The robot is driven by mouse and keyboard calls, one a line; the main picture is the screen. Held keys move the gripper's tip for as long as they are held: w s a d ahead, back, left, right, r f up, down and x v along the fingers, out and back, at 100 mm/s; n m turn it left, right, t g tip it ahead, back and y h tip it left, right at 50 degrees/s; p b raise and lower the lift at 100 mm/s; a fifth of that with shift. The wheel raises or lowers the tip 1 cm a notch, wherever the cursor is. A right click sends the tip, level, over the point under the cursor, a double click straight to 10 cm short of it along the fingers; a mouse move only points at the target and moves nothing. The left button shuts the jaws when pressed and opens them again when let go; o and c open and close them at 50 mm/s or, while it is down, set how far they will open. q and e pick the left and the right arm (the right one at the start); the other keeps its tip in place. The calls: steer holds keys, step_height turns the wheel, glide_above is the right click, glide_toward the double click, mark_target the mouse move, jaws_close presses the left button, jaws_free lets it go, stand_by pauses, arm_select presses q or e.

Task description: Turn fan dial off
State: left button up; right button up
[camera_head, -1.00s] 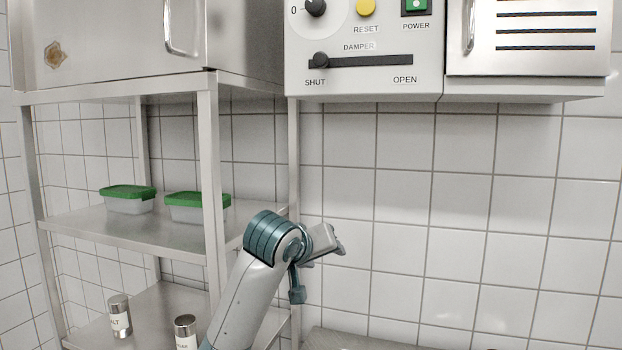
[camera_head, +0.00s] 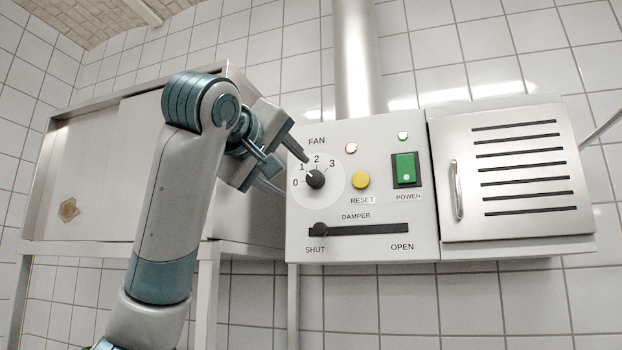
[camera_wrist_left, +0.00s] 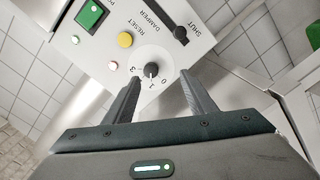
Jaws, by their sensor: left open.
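The black fan dial (camera_head: 315,180) sits on a white disc on the control panel's left side, under the label FAN. Its mark appears to point up-left toward 1. My left gripper (camera_head: 294,177) is open and empty just left of the dial, with one finger reaching near its upper left and the other lower left. In the left wrist view the dial (camera_wrist_left: 151,70) shows just beyond and between the open fingertips of the left gripper (camera_wrist_left: 160,76). Whether a finger touches the dial cannot be told. My right gripper is not in view.
The panel also carries a yellow reset button (camera_head: 361,180), a green power switch (camera_head: 405,169) and a black damper slider (camera_head: 320,230) at SHUT. A vented metal door (camera_head: 525,170) is at right. A steel cabinet (camera_head: 90,180) stands behind my left arm.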

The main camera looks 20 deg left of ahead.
arm_select(q)
steer(key=s+r, duration=0.2)
steer(key=r, duration=0.1)
steer(key=shift+s+a+r, duration=0.2)
steer(key=shift+s, duration=0.15)
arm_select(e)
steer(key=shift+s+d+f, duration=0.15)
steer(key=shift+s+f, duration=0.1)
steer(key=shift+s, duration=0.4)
arm_select(q)
steer(key=shift+w, duration=0.1)
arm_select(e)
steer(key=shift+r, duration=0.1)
arm_select(q)
steer(key=p, duration=0.9)
glide_toward(314, 178)
steer(key=w, duration=0.6)
steer(key=shift+w+d, duration=0.1)
steer(key=shift+w, duration=0.15)
steer(key=shift+w+f+p, duration=0.15)
steer(key=shift+w+p, duration=0.2)
steer(key=shift+w, duration=0.45)
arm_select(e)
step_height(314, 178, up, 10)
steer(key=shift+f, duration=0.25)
arm_select(q)
steer(key=shift+c, duration=0.6)
